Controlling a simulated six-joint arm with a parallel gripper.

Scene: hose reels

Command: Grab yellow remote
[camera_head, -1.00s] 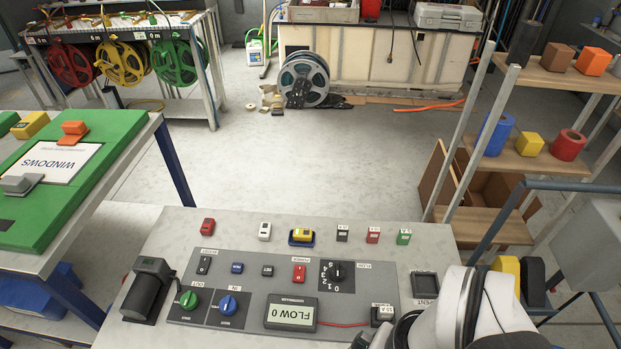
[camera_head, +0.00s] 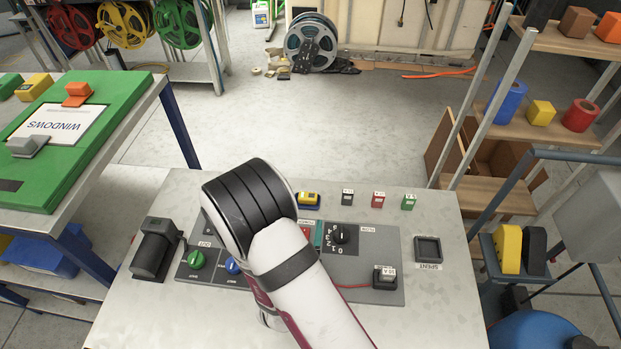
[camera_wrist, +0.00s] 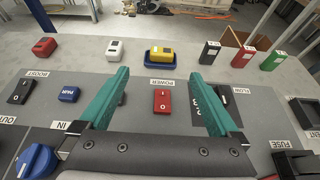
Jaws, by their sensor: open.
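The yellow remote (camera_wrist: 161,55) sits in a blue holder (camera_wrist: 160,65) at the back of the grey bench, behind the control panel. In the head view the yellow remote (camera_head: 307,198) shows just right of my arm's dark wrist joint. My gripper (camera_wrist: 163,95) is open and empty, its two teal fingers spread above the panel. In the wrist view the remote lies ahead of the fingers, between their lines and apart from them. In the head view my arm hides most of the gripper; only a bit of teal finger (camera_head: 318,235) shows.
A red remote (camera_wrist: 45,47) and a white remote (camera_wrist: 114,50) stand left of the yellow one. Black (camera_head: 347,197), red (camera_head: 378,199) and green (camera_head: 408,201) blocks stand to the right. A red power switch (camera_wrist: 162,100) and a dial (camera_head: 341,235) rise from the panel between.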

